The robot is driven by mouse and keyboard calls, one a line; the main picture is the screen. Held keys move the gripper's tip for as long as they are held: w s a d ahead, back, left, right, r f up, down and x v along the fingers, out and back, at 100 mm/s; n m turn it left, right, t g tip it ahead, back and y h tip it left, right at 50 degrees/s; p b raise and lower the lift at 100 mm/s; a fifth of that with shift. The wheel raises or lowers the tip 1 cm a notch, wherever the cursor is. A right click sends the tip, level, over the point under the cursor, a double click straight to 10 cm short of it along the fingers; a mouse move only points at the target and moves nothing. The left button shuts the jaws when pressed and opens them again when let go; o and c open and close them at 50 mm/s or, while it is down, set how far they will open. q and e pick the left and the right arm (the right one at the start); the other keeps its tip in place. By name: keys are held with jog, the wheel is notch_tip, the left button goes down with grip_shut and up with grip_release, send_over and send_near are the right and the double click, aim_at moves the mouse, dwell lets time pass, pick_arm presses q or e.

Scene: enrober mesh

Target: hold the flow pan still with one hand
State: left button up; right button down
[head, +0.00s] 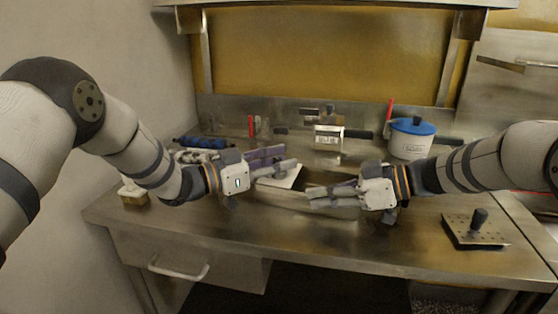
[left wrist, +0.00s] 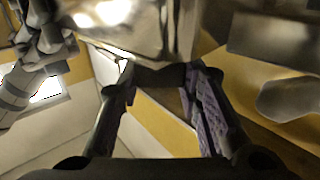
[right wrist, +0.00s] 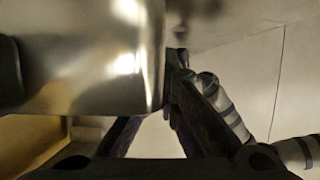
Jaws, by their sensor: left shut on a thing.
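The flow pan appears to be the bright steel body filling the top of the left wrist view (left wrist: 125,25) and the left of the right wrist view (right wrist: 85,65). My left gripper (head: 290,160) is shut on a dark part below the steel body, apparently part of the pan; the grip is partly hidden. My right gripper (head: 311,197) is nearer the counter's front. Its fingers are apart beside the steel body, which hides one fingertip in the right wrist view.
A blue-lidded pot (head: 410,138) and a labelled steel box (head: 328,138) stand behind. A perforated plate with a black knob (head: 475,230) lies at right. The front counter (head: 290,235) is clear.

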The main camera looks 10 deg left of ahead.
pick_arm(q)
jog(key=shift+r, duration=0.15)
dwell(0.3)
jog(key=o, duration=1.2)
jog(key=v, duration=1.2)
jog(key=shift+w+a, duration=0.15)
pick_arm(e)
jog(key=c, duration=1.7)
grip_release()
